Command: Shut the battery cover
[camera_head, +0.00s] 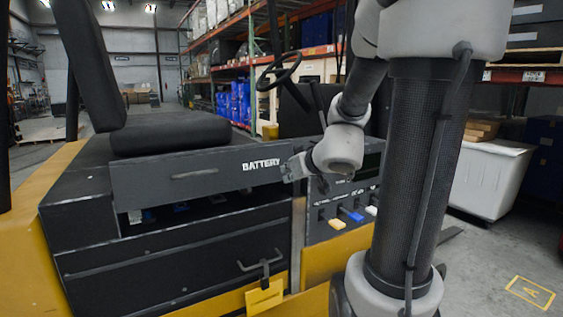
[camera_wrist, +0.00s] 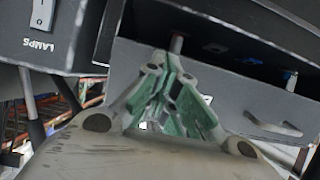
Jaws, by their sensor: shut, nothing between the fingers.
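The battery cover (camera_head: 218,172) is a dark grey panel marked BATTERY, with a bar handle, on the side of the yellow truck. It is raised, and an open gap (camera_head: 185,211) below it shows blue and pale parts inside. In the wrist view the cover (camera_wrist: 235,95) and its handle (camera_wrist: 273,125) appear behind and right of my gripper. My gripper (camera_head: 290,169) is at the right end of the cover, just past the lettering. Its green-padded fingers (camera_wrist: 172,68) are together and empty. I cannot tell whether they touch the cover.
A control panel (camera_head: 340,208) with several coloured switches is right of the opening; its LAMPS switch (camera_wrist: 40,28) shows in the wrist view. A lower dark panel (camera_head: 175,262) has a handle and a yellow tag (camera_head: 265,297). The black seat (camera_head: 170,133) is above. A white bin (camera_head: 487,178) stands right.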

